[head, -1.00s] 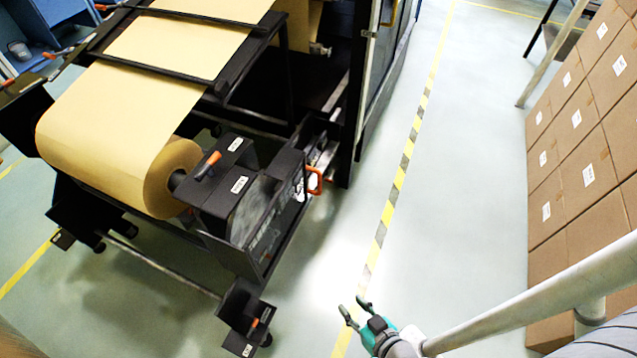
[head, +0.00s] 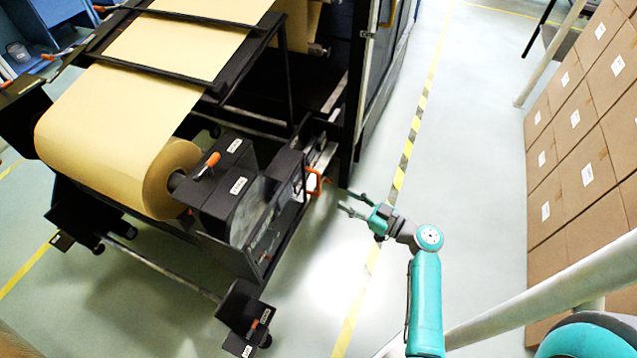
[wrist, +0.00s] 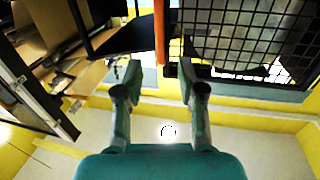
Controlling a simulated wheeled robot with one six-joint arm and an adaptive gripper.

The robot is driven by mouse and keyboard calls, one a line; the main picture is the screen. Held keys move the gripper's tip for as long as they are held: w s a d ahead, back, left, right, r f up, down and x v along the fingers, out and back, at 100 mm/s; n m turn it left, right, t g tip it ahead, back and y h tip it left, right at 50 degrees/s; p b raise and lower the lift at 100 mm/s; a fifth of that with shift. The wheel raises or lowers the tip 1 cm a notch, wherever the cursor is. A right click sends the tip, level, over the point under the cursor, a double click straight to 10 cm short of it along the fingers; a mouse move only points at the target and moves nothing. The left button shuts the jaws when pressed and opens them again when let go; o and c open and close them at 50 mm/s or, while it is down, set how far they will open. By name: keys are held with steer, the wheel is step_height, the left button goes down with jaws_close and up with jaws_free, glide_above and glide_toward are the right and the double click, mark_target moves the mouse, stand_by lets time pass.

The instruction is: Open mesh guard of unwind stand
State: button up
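The unwind stand with its kraft roll (head: 110,135) fills the left of the head view. Its mesh guard (head: 272,232) is a dark-framed panel on the stand's near right side, apparently closed. An orange handle (head: 314,182) sits at the guard's far upper end. My gripper (head: 352,203) is open and empty, just right of the handle and pointing at it. In the wrist view, the black mesh guard (wrist: 245,35) is at upper right. The upright orange handle (wrist: 160,35) shows ahead, between the lines of the two fingers of my gripper (wrist: 158,85). I see no contact.
Stacked cardboard boxes (head: 590,130) stand along the right. A pale rail (head: 540,285) crosses the lower right. A yellow-black floor line (head: 399,178) runs along the open aisle. A dark cabinet (head: 385,80) stands beyond the handle.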

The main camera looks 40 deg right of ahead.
mark_target(319, 193)
steer(key=x, duration=1)
steer(key=shift+w+a, duration=0.1)
steer(key=shift+w, duration=0.25)
jaws_close()
